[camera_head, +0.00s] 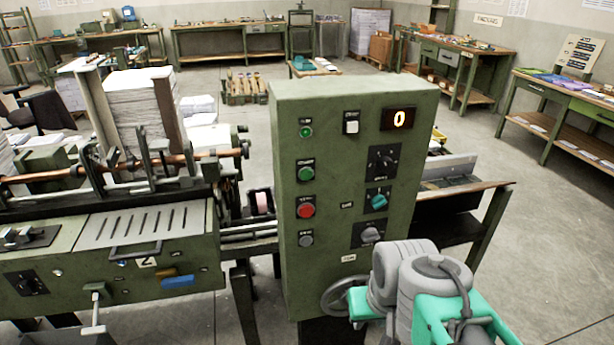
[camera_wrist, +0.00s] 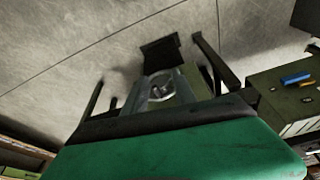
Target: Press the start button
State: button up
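The green control panel (camera_head: 345,215) stands upright in the middle of the head view. Its left column holds a small lit green lamp (camera_head: 306,131), a green button (camera_head: 306,172), a red button (camera_head: 306,209) and a grey button (camera_head: 306,240). Their labels are too small to read, so the start button is not named for certain. My grey and teal arm is at the lower right of the head view, in front of the panel's lower right corner and below the buttons. A large green surface fills the bottom of the wrist view.
A dark table (camera_head: 462,205) stands behind the panel's right side. Open floor (camera_head: 540,260) lies right.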

grip_shut()
dwell(1.2)
